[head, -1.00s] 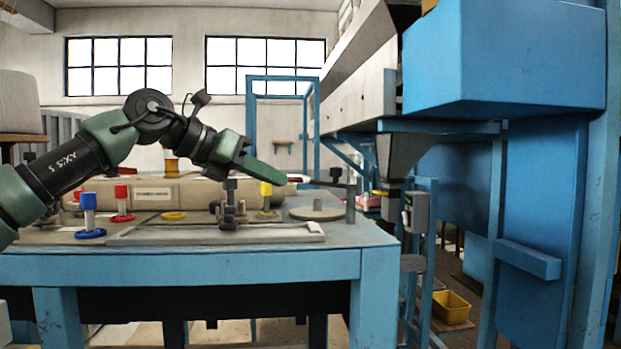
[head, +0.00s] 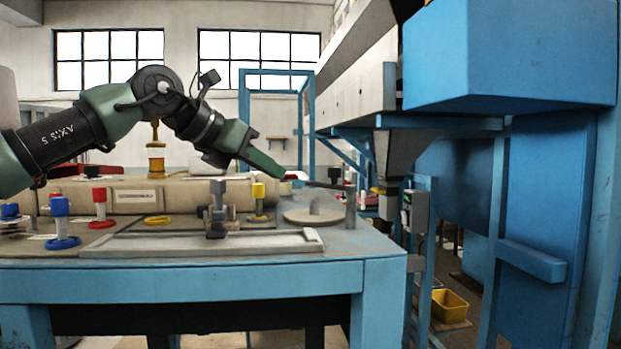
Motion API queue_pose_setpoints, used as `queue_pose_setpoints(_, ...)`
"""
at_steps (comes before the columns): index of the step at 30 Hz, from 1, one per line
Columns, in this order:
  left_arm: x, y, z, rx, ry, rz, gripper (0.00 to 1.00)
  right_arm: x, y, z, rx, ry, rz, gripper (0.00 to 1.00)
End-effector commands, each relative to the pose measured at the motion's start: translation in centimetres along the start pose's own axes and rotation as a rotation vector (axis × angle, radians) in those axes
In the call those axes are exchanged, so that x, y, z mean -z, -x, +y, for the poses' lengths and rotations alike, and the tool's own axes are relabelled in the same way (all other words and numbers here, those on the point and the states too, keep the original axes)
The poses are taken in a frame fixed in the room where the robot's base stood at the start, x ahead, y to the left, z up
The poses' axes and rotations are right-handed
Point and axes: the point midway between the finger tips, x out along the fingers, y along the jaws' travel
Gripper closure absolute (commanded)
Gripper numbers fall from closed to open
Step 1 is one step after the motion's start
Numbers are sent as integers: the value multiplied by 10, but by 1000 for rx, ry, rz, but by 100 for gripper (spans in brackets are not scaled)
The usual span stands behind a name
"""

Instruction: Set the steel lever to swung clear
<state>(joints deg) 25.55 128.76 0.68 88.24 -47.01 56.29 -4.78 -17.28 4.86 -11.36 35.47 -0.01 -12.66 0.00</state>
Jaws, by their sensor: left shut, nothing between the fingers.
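The steel lever (head: 328,185) looks like a thin dark bar on an upright grey post (head: 350,208) at the table's right end. A dark knob (head: 335,174) stands on it. The bar points left from the post, above a round grey disc (head: 312,216) with a short stub. My left gripper (head: 280,174) comes in from the upper left, shut and empty. Its green fingertips are close to the bar's left end; I cannot tell whether they touch it. My right gripper is not in view.
The blue table carries a clamp-like fixture (head: 217,210), a pale tray (head: 200,243), a long sack (head: 130,196) and blue (head: 60,225), red (head: 100,207) and yellow (head: 258,199) pegs. A blue machine (head: 530,60) stands right of the table. A yellow bin (head: 450,305) is low beyond it.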

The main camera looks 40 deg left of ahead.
Motion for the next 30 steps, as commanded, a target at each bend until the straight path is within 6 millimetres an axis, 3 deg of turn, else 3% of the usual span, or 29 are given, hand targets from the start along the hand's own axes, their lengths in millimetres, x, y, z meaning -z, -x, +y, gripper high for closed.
queue_pose_setpoints(9, -2, -69, 0, 2, 1, 6, 100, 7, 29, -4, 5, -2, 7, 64)
queue_pose_setpoints(13, -14, -85, 0, 0, 0, 4, 100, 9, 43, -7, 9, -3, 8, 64)
queue_pose_setpoints(20, -21, -101, 0, 0, -1, 0, 100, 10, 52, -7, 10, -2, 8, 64)
queue_pose_setpoints(30, -21, -103, 0, 0, -1, -2, 100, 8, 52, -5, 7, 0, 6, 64)
